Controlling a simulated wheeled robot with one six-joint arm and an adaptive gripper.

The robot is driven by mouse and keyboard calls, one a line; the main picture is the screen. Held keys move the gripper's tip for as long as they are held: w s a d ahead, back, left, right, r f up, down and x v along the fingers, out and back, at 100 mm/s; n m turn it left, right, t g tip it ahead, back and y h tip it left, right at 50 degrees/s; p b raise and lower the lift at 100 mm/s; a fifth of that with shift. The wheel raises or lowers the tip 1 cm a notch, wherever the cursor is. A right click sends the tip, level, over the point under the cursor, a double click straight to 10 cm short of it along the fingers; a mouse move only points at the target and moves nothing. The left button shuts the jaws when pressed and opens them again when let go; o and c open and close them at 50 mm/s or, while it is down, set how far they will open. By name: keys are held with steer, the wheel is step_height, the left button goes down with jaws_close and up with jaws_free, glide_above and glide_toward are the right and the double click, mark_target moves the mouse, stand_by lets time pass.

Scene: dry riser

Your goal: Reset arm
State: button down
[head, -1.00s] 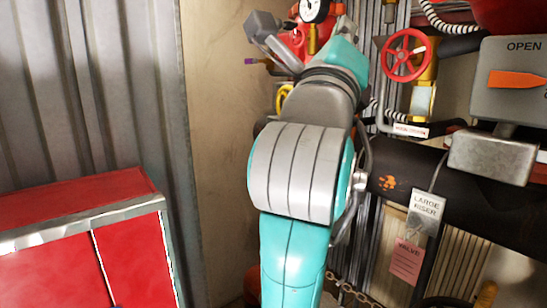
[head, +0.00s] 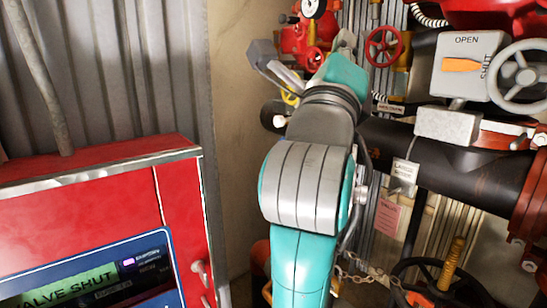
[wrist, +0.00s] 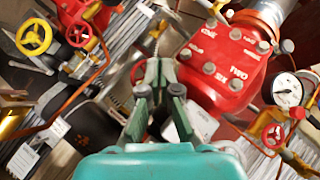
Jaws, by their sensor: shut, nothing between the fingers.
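My gripper (wrist: 159,68) shows in the wrist view with its two green fingers closed together and nothing between them. It hangs in front of red valve bodies and pipework, and I see no contact with them. In the head view my teal and grey arm rises up the middle and reaches away toward the pipework. The fingers are hard to make out there.
A red cabinet (head: 95,175) with a display (head: 85,275) reading "VALVE SHUT" stands at left. At right are a black pipe (head: 440,165), an OPEN/SHUT indicator box (head: 468,66), a grey handwheel (head: 522,76) and a red handwheel (head: 383,46). A black handwheel (head: 440,285) is low right.

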step_height(320, 180, down, 36)
steer(key=n+g+y, duration=0.1)
steer(key=n+y, duration=0.7)
steer(key=n, duration=0.8)
steer(key=s+d+f+n+g+y, duration=0.1)
steer(key=s+d+f+n+g, duration=0.15)
steer(key=s+f, duration=0.45)
steer(key=s+d+f+n+g+y, duration=0.1)
steer(key=s+f+n, duration=0.3)
steer(key=f, duration=0.7)
steer(key=s+d+f+n+g, duration=0.1)
steer(key=s+f+n, duration=0.1)
steer(key=s, duration=0.8)
steer(key=s+d+f+n+g, duration=0.1)
steer(key=s+f, duration=0.3)
steer(key=s, duration=0.7)
steer(key=s+d+f+n+g+h, duration=0.1)
steer(key=s+d+f+n+g, duration=0.1)
steer(key=s, duration=0.8)
steer(key=shift+s+d+f+n, duration=0.35)
steer(key=shift+d+f+n, duration=0.3)
steer(key=shift+f+n, duration=0.35)
